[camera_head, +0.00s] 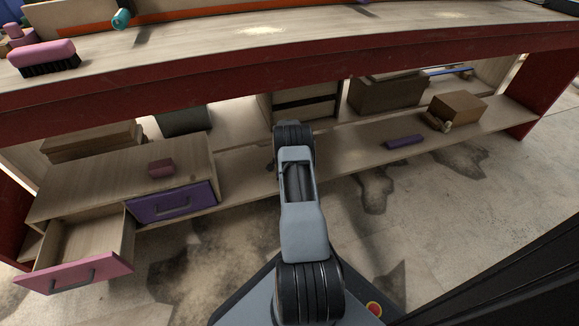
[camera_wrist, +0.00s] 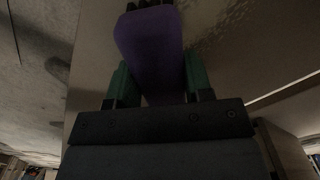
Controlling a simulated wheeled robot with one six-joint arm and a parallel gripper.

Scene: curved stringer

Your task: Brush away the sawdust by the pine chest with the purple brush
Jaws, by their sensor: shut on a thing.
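In the wrist view, my gripper (camera_wrist: 157,68) is shut on the purple brush (camera_wrist: 150,40), with the purple body between its two green fingers. Dark bristles (camera_wrist: 148,4) show at the brush's far end. In the head view, my arm reaches toward the lower shelf; the gripper and held brush are hidden. Pale sawdust patches lie on the bench top, one near the middle (camera_head: 262,30) and one to the right (camera_head: 452,15). A pale wooden drawer chest (camera_head: 100,190) stands at lower left; I cannot tell whether it is the pine chest. No sawdust is clear beside it.
The chest's pink drawer (camera_head: 75,272) stands open; its purple drawer (camera_head: 172,203) is shut. A purple bar (camera_head: 404,142) and brown box (camera_head: 458,106) lie on the lower shelf. A pink brush (camera_head: 44,56) rests on the bench, whose red edge (camera_head: 200,75) overhangs.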

